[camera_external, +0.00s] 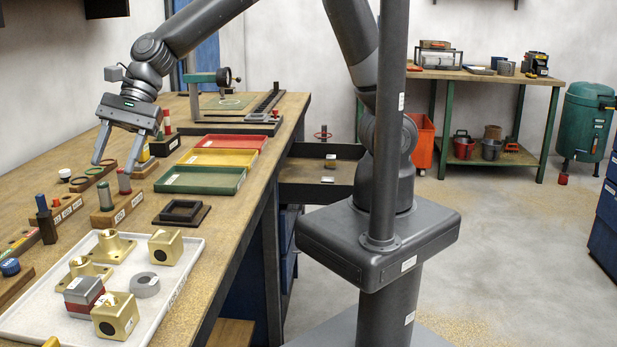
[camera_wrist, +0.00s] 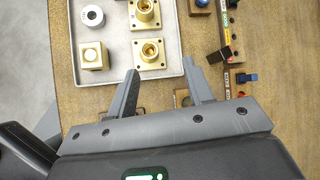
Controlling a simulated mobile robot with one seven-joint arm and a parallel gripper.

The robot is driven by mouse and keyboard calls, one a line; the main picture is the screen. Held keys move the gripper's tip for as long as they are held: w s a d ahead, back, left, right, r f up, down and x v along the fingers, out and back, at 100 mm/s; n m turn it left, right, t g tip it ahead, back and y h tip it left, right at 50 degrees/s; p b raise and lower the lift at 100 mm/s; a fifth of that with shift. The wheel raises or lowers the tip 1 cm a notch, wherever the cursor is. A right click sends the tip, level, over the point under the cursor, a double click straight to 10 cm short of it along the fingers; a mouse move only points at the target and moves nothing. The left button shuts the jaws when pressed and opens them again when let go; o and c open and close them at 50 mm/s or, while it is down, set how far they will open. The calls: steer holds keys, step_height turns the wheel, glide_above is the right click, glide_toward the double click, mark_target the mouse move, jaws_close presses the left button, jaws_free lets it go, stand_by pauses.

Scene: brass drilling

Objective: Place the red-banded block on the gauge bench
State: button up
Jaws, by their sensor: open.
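The red-banded block (camera_external: 83,296), grey with a red band around its lower part, sits in the near half of the white tray (camera_external: 40,318), beside a brass block. I cannot make it out in the wrist view. My gripper (camera_external: 113,164) is open and empty, above the table beyond the tray's far edge. In the wrist view its spread fingers (camera_wrist: 163,72) point toward the tray, with nothing between them. A dial gauge on a green-armed stand (camera_external: 207,77) with a flat base stands at the table's far end; this appears to be the gauge bench.
Brass flanges (camera_external: 110,246), brass blocks (camera_external: 165,247) and a grey ring (camera_external: 145,284) crowd the tray. Green (camera_external: 203,180), yellow (camera_external: 219,157) and red trays lie along the right edge. Upright pegs in wooden holders (camera_external: 118,208) stand near my gripper.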

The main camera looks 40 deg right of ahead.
mark_target(86, 280)
steer(key=s+a+f, duration=0.2)
steer(key=s+a, duration=0.1)
steer(key=s, duration=0.2)
steer(key=s+a+f+m+g, duration=0.1)
steer(key=s+a+f, duration=0.2)
steer(key=s, duration=0.2)
steer(key=s+a+f+m+g, duration=0.1)
steer(key=s+a+f, duration=0.2)
steer(key=s, duration=0.2)
steer(key=shift+s+a+f+h, duration=0.25)
steer(key=shift+s+a+h, duration=0.05)
steer(key=shift+a, duration=0.1)
steer(key=x, duration=0.6)
steer(key=shift+s+d, duration=0.1)
steer(key=shift+s, duration=0.1)
jaws_close()
